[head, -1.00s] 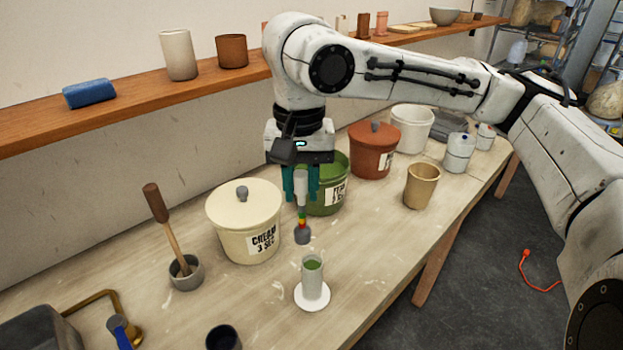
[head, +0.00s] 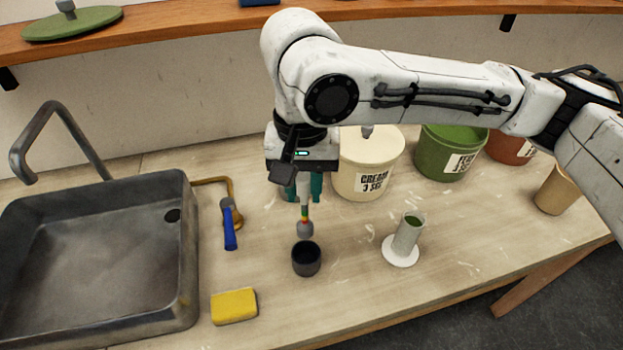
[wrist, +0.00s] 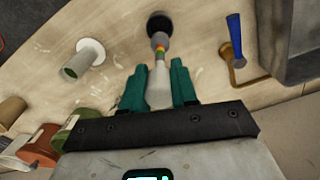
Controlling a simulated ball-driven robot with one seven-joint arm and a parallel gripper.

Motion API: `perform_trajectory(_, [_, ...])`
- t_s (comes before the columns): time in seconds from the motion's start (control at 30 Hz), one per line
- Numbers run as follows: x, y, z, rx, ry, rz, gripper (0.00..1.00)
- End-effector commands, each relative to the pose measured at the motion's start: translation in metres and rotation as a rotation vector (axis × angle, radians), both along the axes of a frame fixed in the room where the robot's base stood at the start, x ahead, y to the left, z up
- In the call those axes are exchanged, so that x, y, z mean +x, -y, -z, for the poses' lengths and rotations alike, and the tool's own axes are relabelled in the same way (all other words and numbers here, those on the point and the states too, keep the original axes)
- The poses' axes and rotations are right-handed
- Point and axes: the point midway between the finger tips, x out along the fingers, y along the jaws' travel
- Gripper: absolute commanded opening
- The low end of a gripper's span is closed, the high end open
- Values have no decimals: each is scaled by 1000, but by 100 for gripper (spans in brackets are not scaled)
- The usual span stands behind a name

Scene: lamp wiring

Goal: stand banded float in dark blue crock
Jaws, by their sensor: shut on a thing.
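The banded float (head: 305,214) has a pale stem, red, yellow and green bands and a grey bulb at its lower end. My gripper (head: 303,190) is shut on its pale upper stem and holds it upright, bulb down. The dark blue crock (head: 306,262), nearly black, stands open on the bench just below the bulb in the head view. The bulb shows just above the crock's far rim, outside it. In the wrist view, the float (wrist: 159,56) points from the teal fingers (wrist: 159,84) towards the crock (wrist: 159,24). The crock's inside is dark.
A white-based cylinder (head: 408,236) stands right of the crock. The cream tub (head: 365,178) is behind, right of my gripper. The bench around the crock is mostly clear.

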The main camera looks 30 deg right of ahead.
Motion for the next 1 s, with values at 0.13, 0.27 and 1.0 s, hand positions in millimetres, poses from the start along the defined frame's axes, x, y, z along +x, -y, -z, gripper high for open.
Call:
perform_trajectory(0.13, [0,0,-2,1,0,1,0])
perform_trajectory(0.27, [-1,0,10,0,-2,1,0])
perform_trajectory(1.0, [0,0,58,0,0,2,0])
